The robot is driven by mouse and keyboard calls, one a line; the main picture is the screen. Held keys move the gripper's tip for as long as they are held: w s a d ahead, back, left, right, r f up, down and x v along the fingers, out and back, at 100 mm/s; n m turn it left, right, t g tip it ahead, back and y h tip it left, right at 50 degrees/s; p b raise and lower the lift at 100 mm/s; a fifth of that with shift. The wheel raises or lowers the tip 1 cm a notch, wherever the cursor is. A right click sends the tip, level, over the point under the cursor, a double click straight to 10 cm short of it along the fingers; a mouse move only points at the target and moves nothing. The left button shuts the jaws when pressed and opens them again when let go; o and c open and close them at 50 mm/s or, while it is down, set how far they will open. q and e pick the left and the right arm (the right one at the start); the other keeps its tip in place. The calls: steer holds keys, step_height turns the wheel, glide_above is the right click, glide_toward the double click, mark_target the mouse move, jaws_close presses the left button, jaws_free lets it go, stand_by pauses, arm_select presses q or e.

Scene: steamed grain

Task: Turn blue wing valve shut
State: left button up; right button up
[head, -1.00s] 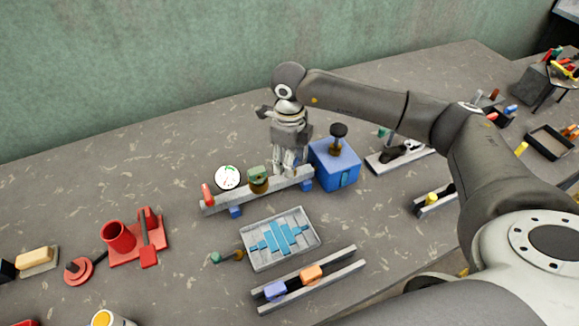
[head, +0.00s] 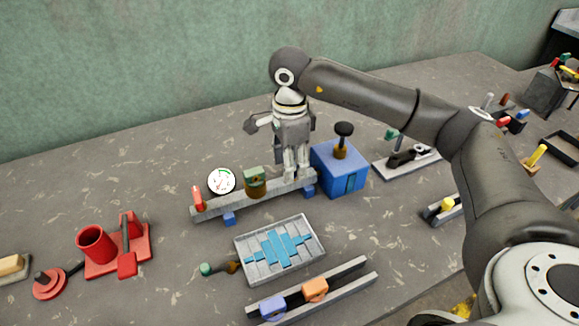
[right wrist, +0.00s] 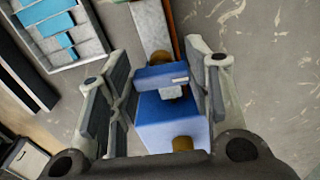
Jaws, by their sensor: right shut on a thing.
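The blue wing valve (right wrist: 160,75) shows in the right wrist view as a blue bar on a brass stem. It stands at the end of a grey rail, beside a blue block. In the head view my gripper hides it. My right gripper (head: 297,176) points down at the rail's right end. In the right wrist view its fingers (right wrist: 160,78) stand on both sides of the blue wing and are shut on it. How far the valve is turned cannot be told. My left gripper is not in view.
The grey rail (head: 238,203) carries a red handle (head: 197,199), a white gauge (head: 221,181) and a green-topped brass valve (head: 255,182). A blue box (head: 339,172) with a black knob stands close right of the gripper. A tray with blue pieces (head: 253,268) lies in front.

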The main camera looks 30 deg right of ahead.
steer(key=shift+r+n, duration=0.15)
steer(key=shift+n, duration=0.35)
steer(key=o, duration=1)
step_height(320, 180, up, 12)
steer(key=shift+f, duration=0.1)
stand_by(0.5)
